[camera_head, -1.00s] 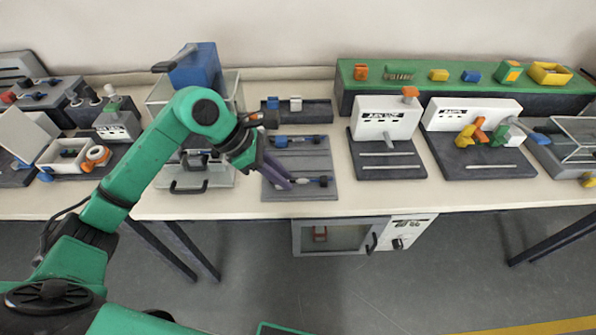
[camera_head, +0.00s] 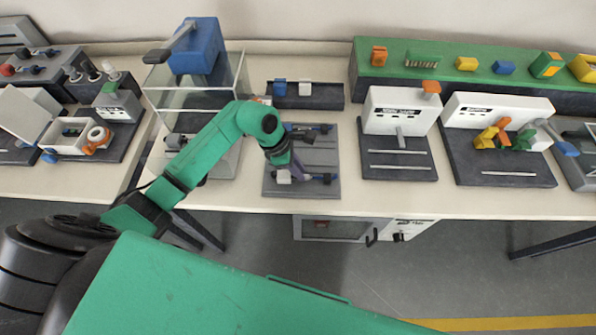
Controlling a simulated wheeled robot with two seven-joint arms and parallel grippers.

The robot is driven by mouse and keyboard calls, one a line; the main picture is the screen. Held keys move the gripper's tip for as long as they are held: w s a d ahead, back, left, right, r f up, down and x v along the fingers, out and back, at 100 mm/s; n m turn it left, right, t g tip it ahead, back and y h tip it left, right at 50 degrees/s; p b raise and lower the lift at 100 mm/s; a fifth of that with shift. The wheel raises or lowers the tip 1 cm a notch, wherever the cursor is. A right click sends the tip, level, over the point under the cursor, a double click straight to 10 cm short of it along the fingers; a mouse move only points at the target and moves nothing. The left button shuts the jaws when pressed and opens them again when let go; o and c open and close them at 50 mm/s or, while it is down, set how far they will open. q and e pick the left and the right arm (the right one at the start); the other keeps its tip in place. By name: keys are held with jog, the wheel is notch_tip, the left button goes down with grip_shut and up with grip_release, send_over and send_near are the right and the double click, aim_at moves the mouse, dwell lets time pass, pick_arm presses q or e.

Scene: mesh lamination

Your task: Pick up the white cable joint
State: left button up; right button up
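A small white piece, which looks like the white cable joint (camera_head: 283,177), lies at the front left of the grey board (camera_head: 303,158). A dark cable part with blue (camera_head: 325,179) is to its right on the same board. Another white block (camera_head: 305,88) and a blue block (camera_head: 280,87) sit in the dark tray behind. My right gripper is out of view.
A glass-sided box with a blue handled unit (camera_head: 196,47) stands left of the board. White-faced stations (camera_head: 400,112) stand to the right, and a long green shelf (camera_head: 430,57) with coloured blocks is behind them. The table's front edge runs just in front of the board.

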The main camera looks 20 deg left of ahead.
pick_arm(q)
jog(key=shift+d+f, duration=0.35)
jog(key=shift+f, duration=0.2)
jog(key=shift+d+f, duration=0.1)
jog(key=shift+f, duration=0.3)
grip_shut()
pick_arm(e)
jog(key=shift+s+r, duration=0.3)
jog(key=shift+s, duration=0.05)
